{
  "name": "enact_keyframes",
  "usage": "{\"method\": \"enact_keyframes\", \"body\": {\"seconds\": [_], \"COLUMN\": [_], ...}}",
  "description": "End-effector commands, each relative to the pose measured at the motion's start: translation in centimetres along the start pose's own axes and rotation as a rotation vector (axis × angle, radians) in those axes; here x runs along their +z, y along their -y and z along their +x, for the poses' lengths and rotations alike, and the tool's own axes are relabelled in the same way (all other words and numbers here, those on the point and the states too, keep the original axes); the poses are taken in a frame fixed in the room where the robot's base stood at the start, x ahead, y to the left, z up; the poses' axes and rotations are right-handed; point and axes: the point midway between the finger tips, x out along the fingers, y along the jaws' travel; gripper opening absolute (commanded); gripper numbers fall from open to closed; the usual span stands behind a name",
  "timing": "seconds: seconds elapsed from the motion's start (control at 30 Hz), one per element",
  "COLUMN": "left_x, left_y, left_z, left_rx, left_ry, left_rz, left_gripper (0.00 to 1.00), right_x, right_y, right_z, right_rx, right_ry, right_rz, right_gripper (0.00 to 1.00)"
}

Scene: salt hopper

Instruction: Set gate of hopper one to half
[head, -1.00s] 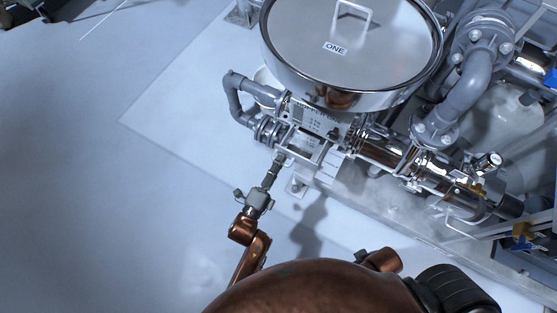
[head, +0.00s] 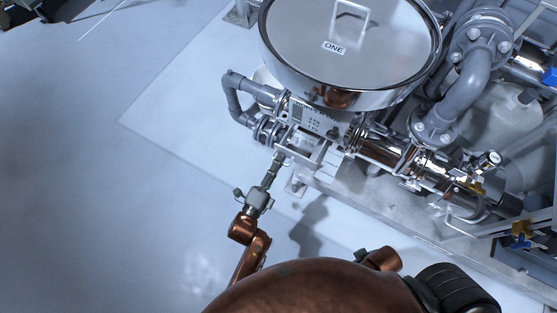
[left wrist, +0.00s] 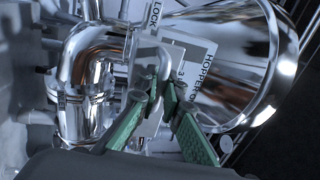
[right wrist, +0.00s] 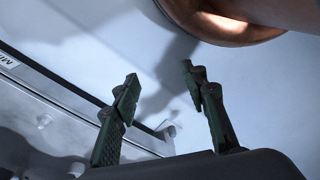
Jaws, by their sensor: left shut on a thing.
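Hopper one (head: 385,55), a round steel hopper with a lid labelled ONE, stands at the top of the head view. Below it is the gate assembly (head: 315,152) with a marked white plate (head: 318,118). My left gripper (head: 280,158) reaches up to the gate's front. In the left wrist view its green fingers (left wrist: 162,88) are closed around the pale bent gate handle (left wrist: 150,48); the fingers hide part of the handle. The marked plate (left wrist: 208,62) is just behind it. My right gripper (right wrist: 160,76) is open and empty over the floor.
Grey pipes (head: 470,85) and a polished horizontal tube (head: 385,150) lie right of the gate. A bent grey pipe (head: 233,98) is to its left. The floor (head: 120,210) at left is clear. A pale ledge (right wrist: 60,110) lies beneath the right gripper.

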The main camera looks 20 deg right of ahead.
Motion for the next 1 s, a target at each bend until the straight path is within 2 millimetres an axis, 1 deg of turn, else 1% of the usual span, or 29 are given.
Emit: {"method": "enact_keyframes", "body": {"seconds": [0.1,0.2,0.3,0.53,0.57,0.67,0.9,1.0], "left_x": [0.0,0.0,0.1,0.1,0.1,0.0,0.0,0.0], "left_y": [-0.6,-0.9,-0.9,-0.8,-0.8,-0.8,-0.8,-0.8], "left_z": [1.9,3.2,3.7,3.7,3.7,3.7,3.7,3.4], "left_rx": [-0.001,0.0,0.002,0.003,0.003,0.002,0.001,0.002], "left_ry": [0.0,0.001,0.001,0.001,0.001,0.001,0.0,0.001], "left_rz": [-0.001,-0.001,-0.001,0.0,0.0,0.0,0.0,0.0], "left_gripper": [0.0,0.0,0.0,0.0,0.08,0.15,0.15,0.15], "right_x": [-0.8,-1.5,-1.8,-1.8,-1.8,-1.8,-1.8,-1.8], "right_y": [0.5,0.9,1.0,1.0,1.0,1.0,1.0,1.0], "right_z": [1.4,2.2,2.4,2.2,2.2,2.2,2.2,2.2], "right_rx": [-0.016,-0.028,-0.032,-0.032,-0.032,-0.031,-0.031,-0.031], "right_ry": [-0.032,-0.059,-0.073,-0.074,-0.074,-0.073,-0.073,-0.072], "right_rz": [-0.006,-0.01,-0.011,-0.011,-0.011,-0.01,-0.01,-0.01], "right_gripper": [0.4,0.4,0.4,0.4,0.4,0.4,0.4,0.4]}}
